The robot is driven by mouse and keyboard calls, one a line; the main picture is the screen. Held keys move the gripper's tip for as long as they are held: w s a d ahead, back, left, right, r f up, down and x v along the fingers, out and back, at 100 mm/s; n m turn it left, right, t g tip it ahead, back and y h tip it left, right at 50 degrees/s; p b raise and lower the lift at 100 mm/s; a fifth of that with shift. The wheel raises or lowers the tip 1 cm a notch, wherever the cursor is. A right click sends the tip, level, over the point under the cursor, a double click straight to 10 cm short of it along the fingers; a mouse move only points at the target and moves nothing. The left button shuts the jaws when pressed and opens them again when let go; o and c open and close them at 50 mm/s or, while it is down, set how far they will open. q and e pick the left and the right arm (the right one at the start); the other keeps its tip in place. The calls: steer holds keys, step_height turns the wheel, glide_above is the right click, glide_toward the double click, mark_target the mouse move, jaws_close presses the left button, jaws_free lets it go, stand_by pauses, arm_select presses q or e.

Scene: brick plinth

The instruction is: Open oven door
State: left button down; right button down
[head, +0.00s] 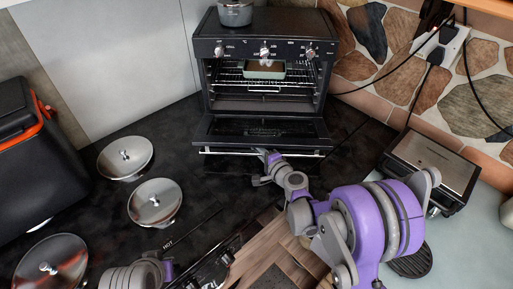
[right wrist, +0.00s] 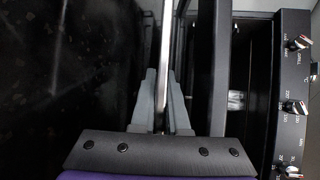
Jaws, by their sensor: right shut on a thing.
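The black oven (head: 265,60) stands at the back middle. Its door (head: 265,130) is folded down at the front, and the lit inside shows a wire rack and a small dish (head: 264,69). The metal door handle (head: 225,151) runs along the door's near edge. My right gripper (head: 266,154) is at the middle of that handle. In the right wrist view the fingers of my right gripper (right wrist: 162,105) are shut on the handle bar (right wrist: 166,60), one on each side. My left arm shows at the bottom edge of the head view; its gripper is out of sight.
Several silver lids (head: 125,158) lie on the dark counter to the left. A black and orange box (head: 35,160) stands at the far left. A contact grill (head: 432,165) is on the right. A pot (head: 235,13) sits on the oven. Cables hang at the upper right.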

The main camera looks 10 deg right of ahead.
stand_by(0.9)
steer(key=shift+r+m+g+b, duration=0.35)
steer(key=shift+r+g, duration=0.35)
steer(key=shift+r, duration=0.65)
steer(key=c, duration=0.9)
jaws_free()
steer(key=v, duration=1.1)
steer(key=shift+a+r, duration=0.1)
